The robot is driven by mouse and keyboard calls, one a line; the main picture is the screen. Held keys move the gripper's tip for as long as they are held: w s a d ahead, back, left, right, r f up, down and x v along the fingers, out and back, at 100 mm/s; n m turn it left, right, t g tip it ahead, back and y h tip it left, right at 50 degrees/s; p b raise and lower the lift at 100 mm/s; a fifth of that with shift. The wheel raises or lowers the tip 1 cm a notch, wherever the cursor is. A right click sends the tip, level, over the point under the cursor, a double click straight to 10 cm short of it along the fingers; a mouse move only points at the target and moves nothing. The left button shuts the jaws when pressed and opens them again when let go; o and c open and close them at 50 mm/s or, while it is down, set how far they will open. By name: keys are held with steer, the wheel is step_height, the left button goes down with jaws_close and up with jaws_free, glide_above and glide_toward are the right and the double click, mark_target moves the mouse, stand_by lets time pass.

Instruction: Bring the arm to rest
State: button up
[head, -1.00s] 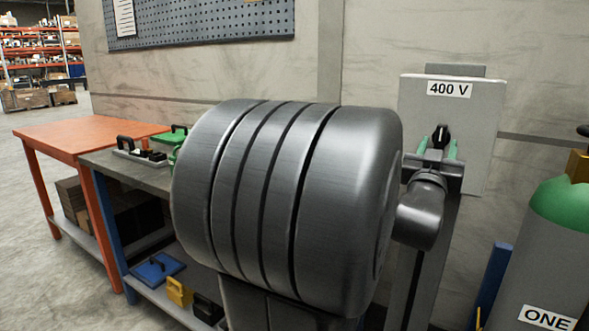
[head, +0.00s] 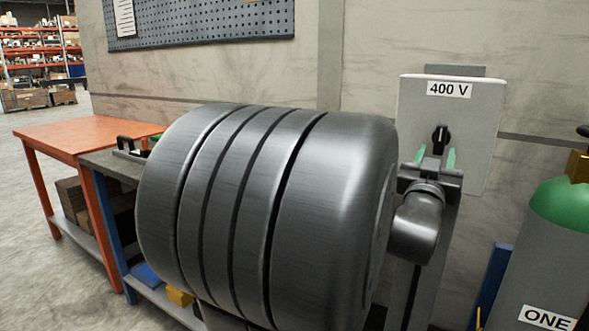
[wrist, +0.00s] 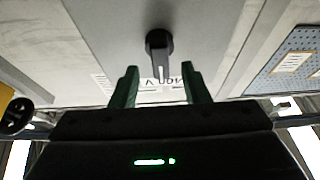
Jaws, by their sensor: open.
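My gripper (head: 435,158) is in front of the grey 400 V box (head: 480,135), with its two green fingers apart and nothing between them. The black rotary knob (head: 440,138) on the box shows just above the fingertips in the head view. In the wrist view my gripper (wrist: 160,82) is open, and the knob (wrist: 159,52) lies beyond the fingertips, apart from them. My large arm link fills the middle of the head view and hides part of the bench.
A grey cylinder with a green top (head: 565,215), marked ONE, stands at the right. An orange table (head: 85,135) and a grey-topped bench (head: 115,165) stand at the left. A pegboard (head: 200,20) hangs on the wall.

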mark_target(438, 144)
steer(key=x, duration=0.6)
steer(key=shift+w+d+r+p, duration=0.1)
steer(key=shift+r+p, duration=0.1)
steer(key=shift+p, duration=0.1)
steer(key=shift+r+m+g+h+p, duration=0.1)
steer(key=shift+m+g+h+p, duration=0.35)
steer(key=shift+m+p, duration=0.65)
steer(key=m+g+h+p, duration=0.1)
steer(key=m+p, duration=0.2)
steer(key=m, duration=0.1)
steer(key=shift+h, duration=0.25)
steer(key=m+g+p, duration=0.1)
steer(key=m+p, duration=0.1)
steer(key=m, duration=0.1)
steer(key=shift+g+h, duration=0.25)
steer(key=shift+h, duration=0.15)
steer(key=shift+f+p, duration=0.2)
steer(key=shift+p, duration=0.15)
steer(key=shift+f+m, duration=0.15)
steer(key=shift+m, duration=0.15)
